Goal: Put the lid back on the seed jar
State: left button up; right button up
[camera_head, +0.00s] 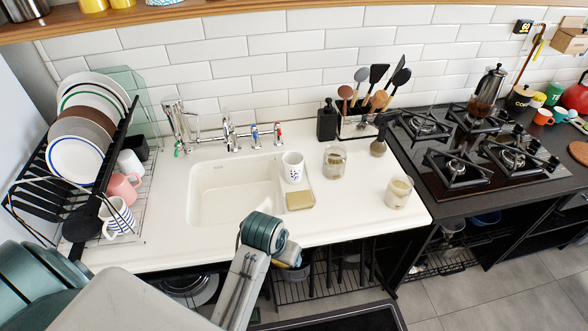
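The rear jar (335,164) is upright and holds a brownish-green filling. The front jar (398,193) is upright near the counter's front edge and holds a pale beige filling. I cannot tell which is the seed jar. No separate lid can be made out, and whether either jar is covered is too small to tell. My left arm reaches in from the lower left, its wrist in front of the sink and well left of the jars. No fingers of my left gripper show. My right gripper is not in view.
A white cup (292,167) and a sponge (300,200) stand at the sink's right side. A dark bottle (378,141) and utensil holder (359,126) are behind the jars. The gas hob (470,190) is right, the dish rack (100,180) left. Counter between the jars is clear.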

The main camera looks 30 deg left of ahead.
aim_at(334, 158)
jog(key=k+j, duration=0.2)
jog(key=j, duration=0.15)
jog(key=k+j, duration=0.15)
jog(key=j, duration=0.15)
jog(key=k+j, duration=0.2)
jog(key=j, duration=0.15)
